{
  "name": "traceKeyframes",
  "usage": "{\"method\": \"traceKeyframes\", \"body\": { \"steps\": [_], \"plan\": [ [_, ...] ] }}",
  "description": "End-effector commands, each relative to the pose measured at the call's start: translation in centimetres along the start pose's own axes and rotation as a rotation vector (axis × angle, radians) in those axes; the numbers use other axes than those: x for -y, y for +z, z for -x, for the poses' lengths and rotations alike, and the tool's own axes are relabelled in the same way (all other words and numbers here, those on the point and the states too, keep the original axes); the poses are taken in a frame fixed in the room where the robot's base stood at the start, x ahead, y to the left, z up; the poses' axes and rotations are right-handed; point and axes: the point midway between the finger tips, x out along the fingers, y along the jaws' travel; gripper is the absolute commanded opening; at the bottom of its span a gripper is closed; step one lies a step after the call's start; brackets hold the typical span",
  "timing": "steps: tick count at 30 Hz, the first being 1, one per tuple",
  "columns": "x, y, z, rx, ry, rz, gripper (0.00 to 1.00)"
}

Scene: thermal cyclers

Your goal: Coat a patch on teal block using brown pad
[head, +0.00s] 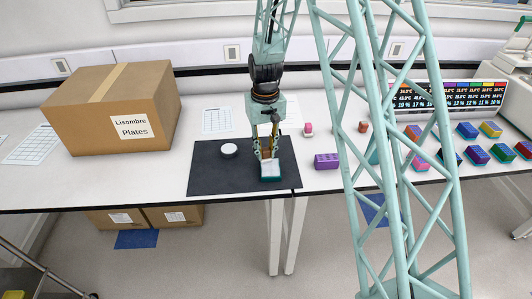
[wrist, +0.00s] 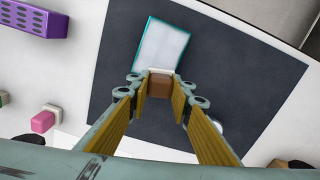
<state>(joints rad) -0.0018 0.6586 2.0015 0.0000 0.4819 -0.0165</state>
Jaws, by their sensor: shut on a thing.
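The teal block (head: 270,178) lies on the dark mat near its front right corner. Its pale, whitish top (wrist: 163,46) with a teal rim shows in the wrist view. My gripper (head: 267,155) points down at the block's back end. In the wrist view its yellow-lined fingers are shut on the brown pad (wrist: 160,88), which has a whitish strip along its far edge. The pad is at the near end of the block's top. I cannot tell whether it touches the surface. The fingers hide most of the pad in the head view.
The dark mat (head: 212,177) also carries a round white-topped dish (head: 229,150). A purple rack (head: 326,161) and a pink-topped piece (head: 308,129) stand to the right. A large cardboard box (head: 112,110) fills the left. Several coloured blocks stand farther right, beyond my lattice column.

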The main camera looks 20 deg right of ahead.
Motion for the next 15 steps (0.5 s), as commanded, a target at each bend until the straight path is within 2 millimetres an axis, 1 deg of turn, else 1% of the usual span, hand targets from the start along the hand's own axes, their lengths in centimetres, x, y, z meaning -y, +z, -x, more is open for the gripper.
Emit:
{"method": "traceKeyframes", "body": {
  "steps": [5,6,9,15],
  "plan": [
    [-0.2,-1.1,-0.1,0.0,0.0,0.0,0.08],
    [-0.2,-1.0,0.2,-0.001,0.0,0.0,0.08],
    [-0.1,-0.6,-0.2,0.0,0.0,0.001,0.08],
    [0.1,0.6,-0.1,-0.001,0.0,0.0,0.08]
  ]
}}
